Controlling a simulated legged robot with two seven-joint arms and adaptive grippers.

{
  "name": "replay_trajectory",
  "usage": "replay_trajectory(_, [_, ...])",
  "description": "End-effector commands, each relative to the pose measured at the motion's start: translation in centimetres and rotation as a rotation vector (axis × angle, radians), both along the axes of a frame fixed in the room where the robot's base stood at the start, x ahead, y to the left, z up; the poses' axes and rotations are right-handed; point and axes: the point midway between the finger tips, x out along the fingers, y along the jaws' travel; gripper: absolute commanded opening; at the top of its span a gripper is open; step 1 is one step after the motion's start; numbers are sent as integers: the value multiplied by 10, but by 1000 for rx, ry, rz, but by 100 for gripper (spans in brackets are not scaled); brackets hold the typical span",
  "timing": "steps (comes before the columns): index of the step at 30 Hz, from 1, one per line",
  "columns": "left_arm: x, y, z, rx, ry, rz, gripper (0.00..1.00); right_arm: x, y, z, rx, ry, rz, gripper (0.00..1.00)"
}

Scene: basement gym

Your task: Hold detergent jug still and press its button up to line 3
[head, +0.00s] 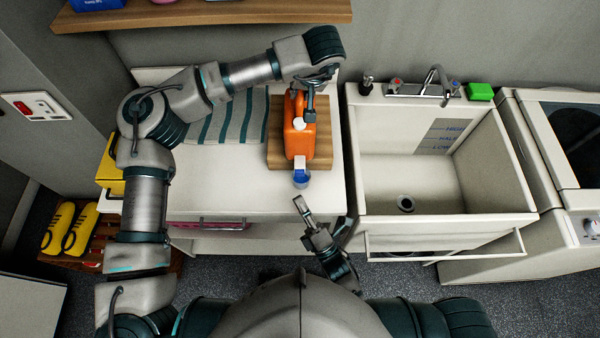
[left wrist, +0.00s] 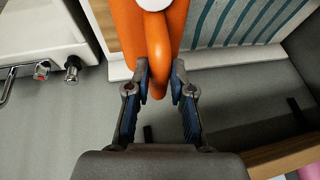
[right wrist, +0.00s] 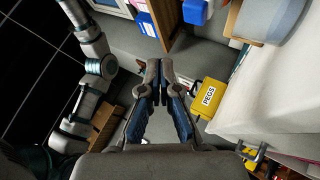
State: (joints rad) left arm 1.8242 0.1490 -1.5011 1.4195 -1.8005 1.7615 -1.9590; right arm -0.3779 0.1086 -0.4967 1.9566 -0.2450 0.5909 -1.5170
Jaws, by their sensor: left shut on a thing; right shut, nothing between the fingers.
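The orange detergent jug (head: 292,128) lies on a wooden board on the white counter, its white front end toward me. A white part (head: 300,125) shows on its top. A clear cup with blue in it (head: 301,179) is just below the white front end, near the counter's front edge; its lines are too small to read. My left gripper (head: 309,103) is shut on the back part of the jug, and in the left wrist view its fingers (left wrist: 160,75) close on the orange plastic. My right gripper (head: 300,202) is shut and empty, just in front of the cup, apart from it.
The wooden board (head: 325,145) lies beside a striped cloth (head: 228,120). A sink (head: 400,170) with a tap is to the right, with a green block (head: 480,92) on its rim. A shelf (head: 200,14) hangs above. The right wrist view shows a yellow PEGS box (right wrist: 208,97).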

Motion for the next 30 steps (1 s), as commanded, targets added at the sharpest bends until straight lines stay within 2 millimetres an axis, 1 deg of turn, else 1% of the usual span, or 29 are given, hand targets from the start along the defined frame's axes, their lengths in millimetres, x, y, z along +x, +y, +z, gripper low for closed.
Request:
replay_trajectory(10, [0, 0, 2, -1, -3, 0, 0, -1, 0, 0, 0, 0, 0, 0])
replay_trajectory(11, [0, 0, 2, -1, -3, 0, 0, -3, 0, 0, 0, 1, 0, 0])
replay_trajectory(16, [0, 0, 2, -1, -3, 0, 0, -33, 1, -1, 1, 2, 1, 0])
replay_trajectory(19, [0, 0, 2, -1, -3, 0, 0, -42, 1, 0, 0, -2, 0, 0])
replay_trajectory(30, [1, 0, 1, -1, -3, 0, 0, -38, 1, 0, 0, -4, 0, 0])
